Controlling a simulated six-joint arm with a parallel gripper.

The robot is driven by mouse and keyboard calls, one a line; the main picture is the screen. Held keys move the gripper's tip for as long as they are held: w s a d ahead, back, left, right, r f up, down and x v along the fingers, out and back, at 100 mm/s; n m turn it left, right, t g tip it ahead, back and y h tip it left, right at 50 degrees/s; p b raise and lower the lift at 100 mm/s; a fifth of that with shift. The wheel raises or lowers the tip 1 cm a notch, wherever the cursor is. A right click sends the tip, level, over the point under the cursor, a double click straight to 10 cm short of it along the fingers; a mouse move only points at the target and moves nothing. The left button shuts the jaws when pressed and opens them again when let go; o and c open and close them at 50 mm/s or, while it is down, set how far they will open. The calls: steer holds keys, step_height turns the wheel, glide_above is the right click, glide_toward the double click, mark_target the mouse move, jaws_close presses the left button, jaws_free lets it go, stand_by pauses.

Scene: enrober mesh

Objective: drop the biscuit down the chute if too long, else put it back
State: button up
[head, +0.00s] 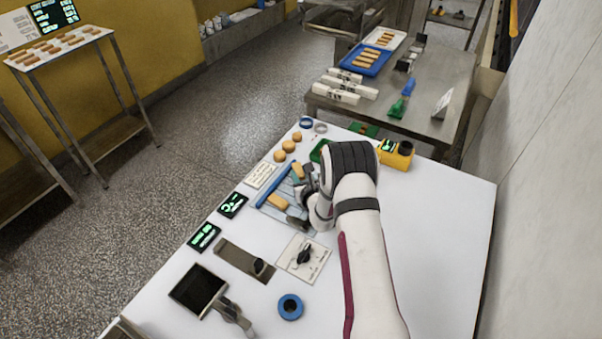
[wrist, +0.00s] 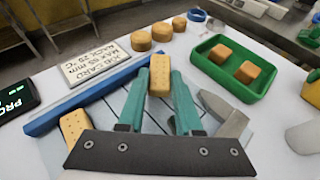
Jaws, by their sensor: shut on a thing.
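My gripper (wrist: 160,88) has its two teal fingers shut on a tan biscuit (wrist: 159,70), which stands out lengthwise beyond the fingertips over the pale lined mesh. In the head view the arm hides much of my gripper (head: 305,187), and a biscuit (head: 297,171) shows by it. A second biscuit (wrist: 72,126) lies on the mesh at the lower left, beside the blue bar (wrist: 95,92); it also shows in the head view (head: 278,202). I cannot tell the held biscuit's length or its gap above the mesh. No chute is clearly identifiable.
A job card (wrist: 95,64) reading max 55 mm lies beyond the blue bar. Several round biscuits (wrist: 138,41) and a green tray (wrist: 262,88) with two pieces stand farther back. A yellow box (head: 396,153) with a dark opening stands right. The table's right side is clear.

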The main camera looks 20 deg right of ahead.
steer(key=shift+f, duration=0.2)
steer(key=o, duration=1)
steer(key=shift+r, duration=0.1)
